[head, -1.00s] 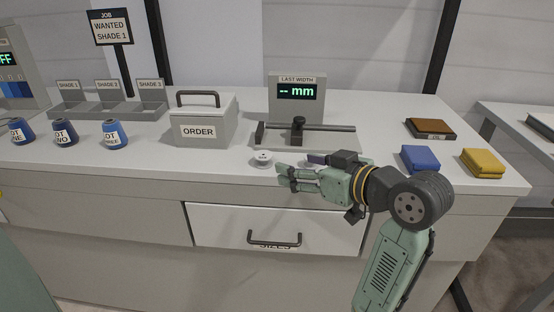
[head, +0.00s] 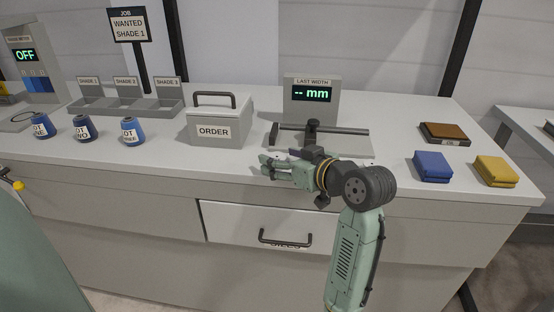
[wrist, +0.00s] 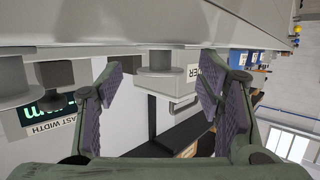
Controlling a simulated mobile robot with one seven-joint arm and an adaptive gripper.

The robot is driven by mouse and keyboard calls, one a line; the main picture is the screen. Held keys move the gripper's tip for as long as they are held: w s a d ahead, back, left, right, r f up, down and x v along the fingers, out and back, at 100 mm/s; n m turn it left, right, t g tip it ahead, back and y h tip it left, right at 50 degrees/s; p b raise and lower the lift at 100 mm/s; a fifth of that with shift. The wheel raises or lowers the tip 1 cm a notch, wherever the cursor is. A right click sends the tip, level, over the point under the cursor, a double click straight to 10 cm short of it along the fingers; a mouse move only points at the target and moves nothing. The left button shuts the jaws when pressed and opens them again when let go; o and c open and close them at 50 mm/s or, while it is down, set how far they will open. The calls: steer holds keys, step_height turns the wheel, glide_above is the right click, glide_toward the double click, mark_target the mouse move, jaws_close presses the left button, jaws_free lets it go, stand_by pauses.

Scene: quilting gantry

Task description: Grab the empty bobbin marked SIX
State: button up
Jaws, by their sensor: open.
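My gripper (head: 265,166) is at the front of the counter, ahead of the width gauge, with its fingers pointing left. In the wrist view my gripper (wrist: 161,88) is open, one finger on each side. A pale grey flanged bobbin (wrist: 160,62) shows in the gap between the fingers, with no clear contact. Another similar grey flanged shape (wrist: 14,82) stands at the far left of the wrist view, outside the fingers. No SIX mark is readable on either. In the head view my fingers mostly hide the bobbin area.
The grey ORDER box (head: 221,125) stands behind and left of my gripper. The width gauge (head: 312,103) stands just behind. Blue thread cones (head: 132,132) are at the left. Blue (head: 432,167) and yellow (head: 494,171) folded cloths lie right. A handled drawer (head: 285,226) is below.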

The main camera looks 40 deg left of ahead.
steer(key=shift+c, duration=0.3)
steer(key=c, duration=0.8)
steer(key=shift+r, duration=0.1)
steer(key=shift+c, duration=0.2)
